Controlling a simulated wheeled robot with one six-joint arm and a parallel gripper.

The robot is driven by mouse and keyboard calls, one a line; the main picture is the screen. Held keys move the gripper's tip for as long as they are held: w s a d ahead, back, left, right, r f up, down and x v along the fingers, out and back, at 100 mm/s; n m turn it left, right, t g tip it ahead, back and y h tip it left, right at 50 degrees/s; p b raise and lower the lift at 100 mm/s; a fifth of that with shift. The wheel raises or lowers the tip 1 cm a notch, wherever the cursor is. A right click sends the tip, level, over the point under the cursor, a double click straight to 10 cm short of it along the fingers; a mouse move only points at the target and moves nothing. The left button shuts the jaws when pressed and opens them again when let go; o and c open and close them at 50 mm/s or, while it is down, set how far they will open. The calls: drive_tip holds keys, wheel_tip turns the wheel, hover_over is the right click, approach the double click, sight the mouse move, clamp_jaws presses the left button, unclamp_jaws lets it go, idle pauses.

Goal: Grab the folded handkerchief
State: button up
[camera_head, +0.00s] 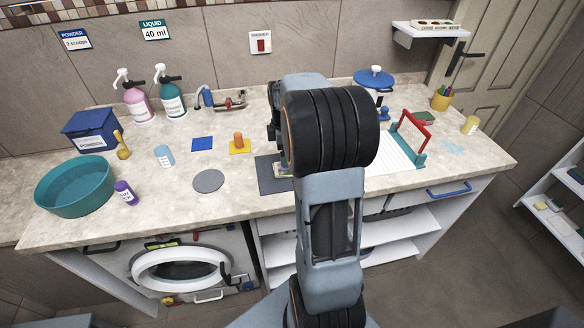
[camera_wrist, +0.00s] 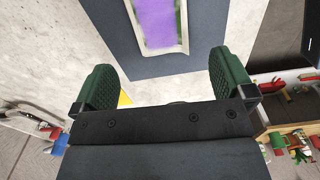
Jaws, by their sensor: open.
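A flat purple piece with pale and green edges, which looks like the folded handkerchief (camera_wrist: 160,25), lies on a dark grey mat (camera_wrist: 112,22) at the top of the wrist view. Its far end is cut off by the frame. My gripper (camera_wrist: 164,75) is open, with one green ridged finger on each side and nothing between them. The purple piece lies ahead of the fingers and apart from them, roughly centred in the gap. In the head view the dark mat (camera_head: 268,177) shows left of my arm, which hides most of the piece and my gripper.
On the counter, a grey disc (camera_head: 208,181), a blue square (camera_head: 202,144) and an orange peg on a yellow square (camera_head: 240,147) lie left of the mat. A white rack with a red handle (camera_head: 411,125) stands to the right. A teal basin (camera_head: 76,187) is far left.

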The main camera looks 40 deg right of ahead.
sight(280, 173)
drive_tip(key=shift+s+f, duration=0.15)
drive_tip(key=shift+f, duration=3)
drive_tip(key=c, duration=1)
